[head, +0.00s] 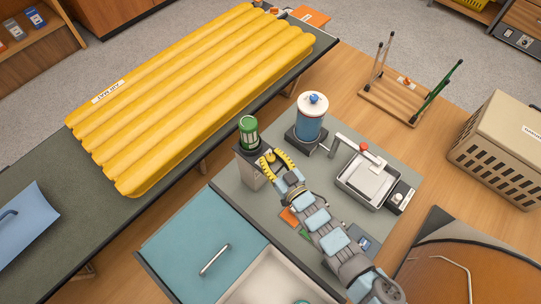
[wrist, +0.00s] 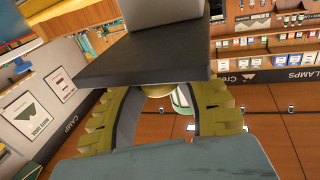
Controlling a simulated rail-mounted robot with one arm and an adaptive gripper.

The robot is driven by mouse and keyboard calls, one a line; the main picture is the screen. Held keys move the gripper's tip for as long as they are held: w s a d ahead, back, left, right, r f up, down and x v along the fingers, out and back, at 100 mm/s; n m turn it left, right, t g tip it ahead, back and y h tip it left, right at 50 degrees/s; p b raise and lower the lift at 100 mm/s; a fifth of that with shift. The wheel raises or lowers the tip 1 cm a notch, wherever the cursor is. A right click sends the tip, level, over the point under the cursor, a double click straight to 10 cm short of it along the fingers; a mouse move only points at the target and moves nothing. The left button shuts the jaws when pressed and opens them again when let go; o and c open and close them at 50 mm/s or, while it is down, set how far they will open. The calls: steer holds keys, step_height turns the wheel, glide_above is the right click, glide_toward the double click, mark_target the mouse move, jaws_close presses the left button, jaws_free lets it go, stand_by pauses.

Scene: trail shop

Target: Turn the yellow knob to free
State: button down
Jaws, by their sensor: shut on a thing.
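My gripper (head: 274,160) has yellow ridged fingers and reaches the front of a grey stand (head: 249,172) with a dark top. A green canister (head: 248,131) with a pale label stands on that top. In the wrist view, the two curved fingers (wrist: 158,115) bracket a small rounded yellowish piece (wrist: 158,90), which looks like the yellow knob. The stand's dark slab (wrist: 145,55) covers much of it. The gripper is shut on the knob, though the contact is mostly hidden. The knob's setting and any "free" marking cannot be read.
A blue canister (head: 310,118) stands close behind and right of my gripper. A metal basin (head: 368,182) with a red-handled tap is farther right. A long yellow air mat (head: 190,90) lies on the left table. A teal lid (head: 190,240) is at front left.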

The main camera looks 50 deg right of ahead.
steer(key=shift+r+n+y+p, duration=0.1)
steer(key=shift+n+y+p, duration=0.55)
steer(key=shift+y, duration=0.45)
steer(key=shift+n+y+p, duration=0.45)
steer(key=shift+n+y, duration=0.8)
steer(key=shift+y, duration=0.55)
steer(key=shift+f+n+y+b, duration=0.25)
steer(key=shift+n+y+b, duration=0.3)
steer(key=shift+n+y, duration=0.75)
steer(key=shift+g+y+b, duration=0.3)
steer(key=shift+y+b, duration=0.1)
steer(key=shift+y, duration=0.5)
steer(key=shift+r+n+g+y+b, duration=0.15)
steer(key=shift+n+g+y+b, duration=0.3)
steer(key=shift+n+y, duration=0.3)
steer(key=c, duration=1)
jaws_free()
